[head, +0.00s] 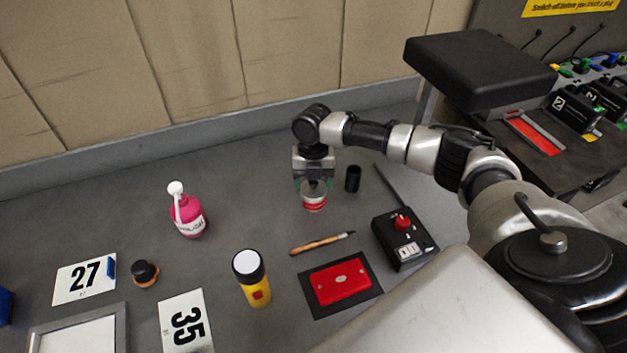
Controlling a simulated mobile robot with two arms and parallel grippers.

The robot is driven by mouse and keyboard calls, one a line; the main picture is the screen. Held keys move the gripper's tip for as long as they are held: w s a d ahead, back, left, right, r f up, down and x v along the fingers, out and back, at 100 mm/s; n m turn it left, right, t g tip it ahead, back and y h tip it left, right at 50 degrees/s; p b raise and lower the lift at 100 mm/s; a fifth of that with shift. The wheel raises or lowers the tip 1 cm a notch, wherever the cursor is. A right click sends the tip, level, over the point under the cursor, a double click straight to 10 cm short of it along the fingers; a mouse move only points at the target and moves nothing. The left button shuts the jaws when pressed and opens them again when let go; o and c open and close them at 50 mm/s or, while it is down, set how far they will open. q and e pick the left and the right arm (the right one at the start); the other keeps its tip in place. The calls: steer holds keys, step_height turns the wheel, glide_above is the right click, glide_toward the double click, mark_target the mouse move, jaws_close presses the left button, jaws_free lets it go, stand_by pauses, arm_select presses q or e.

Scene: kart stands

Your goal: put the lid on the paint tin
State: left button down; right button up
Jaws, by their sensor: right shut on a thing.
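The paint tin (314,203), small with a red and white label, stands on the grey bench near the middle. My right gripper (314,184) points straight down over it, with a finger on each side of the tin's top. It is shut on what looks like the lid (315,188), a greyish disc at the tin's mouth. The fingers partly hide the lid, and I cannot tell whether it touches the rim. My left gripper is not in view.
A black cylinder (353,178) stands close right of the tin. A pink bottle (187,213), a brush (321,243), a yellow torch (252,280), a red plate (341,282) and a black control box (405,238) lie around. The bench behind the tin is clear.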

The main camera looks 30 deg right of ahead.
steer(key=shift+r+p, duration=0.15)
steer(key=shift+p, duration=0.4)
stand_by(0.9)
steer(key=shift+f, duration=0.2)
stand_by(0.6)
stand_by(0.3)
jaws_close()
steer(key=shift+p, duration=0.3)
steer(key=o, duration=0.6)
jaws_free()
